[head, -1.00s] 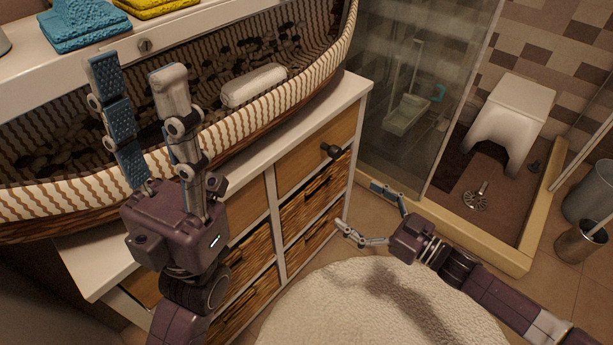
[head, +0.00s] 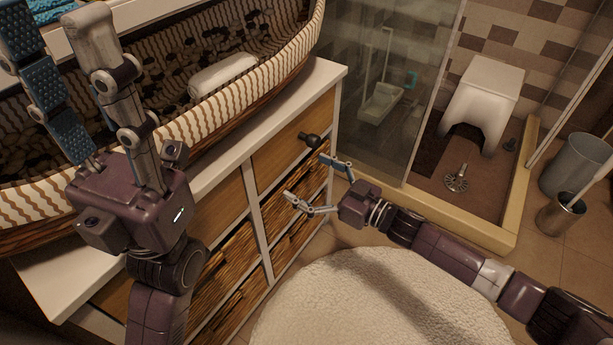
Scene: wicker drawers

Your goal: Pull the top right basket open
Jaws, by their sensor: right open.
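The white-framed cabinet (head: 246,165) has wicker baskets below wooden drawers. The top right basket (head: 273,207) is the upper wicker one in the right column, under a wooden drawer (head: 284,155) with a dark knob (head: 308,141). It looks shut, and is partly covered by my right gripper. My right gripper (head: 306,178) is open and empty, its fingers pointing left towards the basket front. I cannot tell whether they touch it. My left gripper (head: 52,18) is large in the left foreground, pointing up, its fingers apart with nothing between them.
A long patterned basin (head: 265,80) with a rolled white towel (head: 223,78) stands on the cabinet top. A round cream rug or seat (head: 375,305) lies below my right arm. A glass shower panel (head: 395,110), a white stool (head: 484,95) and bins (head: 572,165) are at right.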

